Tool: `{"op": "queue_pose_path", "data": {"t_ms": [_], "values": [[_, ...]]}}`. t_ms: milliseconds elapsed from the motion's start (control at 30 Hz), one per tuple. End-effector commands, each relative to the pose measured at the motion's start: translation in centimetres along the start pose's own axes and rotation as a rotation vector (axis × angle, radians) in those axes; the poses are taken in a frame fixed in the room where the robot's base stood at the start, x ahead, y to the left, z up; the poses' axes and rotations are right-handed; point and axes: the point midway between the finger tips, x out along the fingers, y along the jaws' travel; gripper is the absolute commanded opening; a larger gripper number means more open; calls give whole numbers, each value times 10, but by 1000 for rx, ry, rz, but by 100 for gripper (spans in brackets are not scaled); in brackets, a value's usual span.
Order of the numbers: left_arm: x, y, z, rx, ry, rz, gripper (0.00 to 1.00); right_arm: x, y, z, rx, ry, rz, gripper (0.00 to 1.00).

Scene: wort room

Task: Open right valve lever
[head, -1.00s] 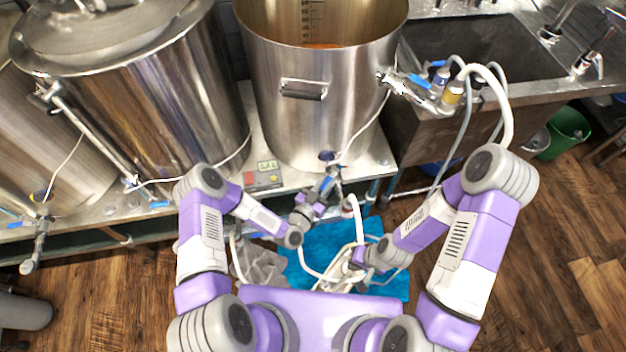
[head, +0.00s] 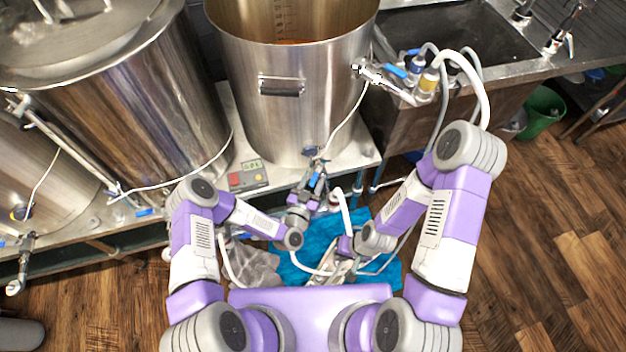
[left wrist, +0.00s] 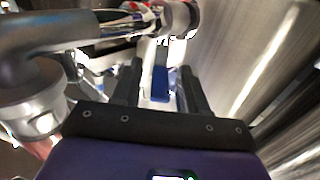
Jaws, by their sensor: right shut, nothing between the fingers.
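The right valve lever (head: 315,180) is a small blue handle on the metal valve at the foot of the right steel kettle (head: 300,120). My left gripper (head: 312,189) is right at this valve, overlapping it in the head view. In the left wrist view, the two dark fingers of my left gripper (left wrist: 160,88) stand apart, with the blue lever (left wrist: 160,83) showing between them. Whether they touch it is unclear. The grey valve pipe (left wrist: 70,32) crosses at upper left. My right gripper (head: 346,244) is low, to the right of the valve, shut and empty.
A second kettle (head: 130,100) stands left. A red-and-grey control box (head: 247,177) sits on the bench. White hoses (head: 345,212) hang beside my right gripper, over a blue cloth (head: 320,242) on the floor. A sink (head: 460,40) is at upper right. Wood floor is clear at right.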

Motion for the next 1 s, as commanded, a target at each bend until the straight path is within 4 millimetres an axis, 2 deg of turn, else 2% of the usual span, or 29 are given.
{"op": "queue_pose_path", "data": {"t_ms": [333, 700, 833, 1000], "values": [[-4, 0, 0, -1, -1, 0, 45, -2, -1, 0, 0, 0, 0, 0], [-61, 0, -1, -1, -2, 0, 45, -15, -6, 1, 0, 0, 0, 0], [-73, 0, -1, -1, -1, -1, 45, -17, -6, 1, 0, 0, 0, 0], [-76, 0, 0, -1, 0, 0, 45, -17, -6, 1, 0, 0, 0, 0]]}}
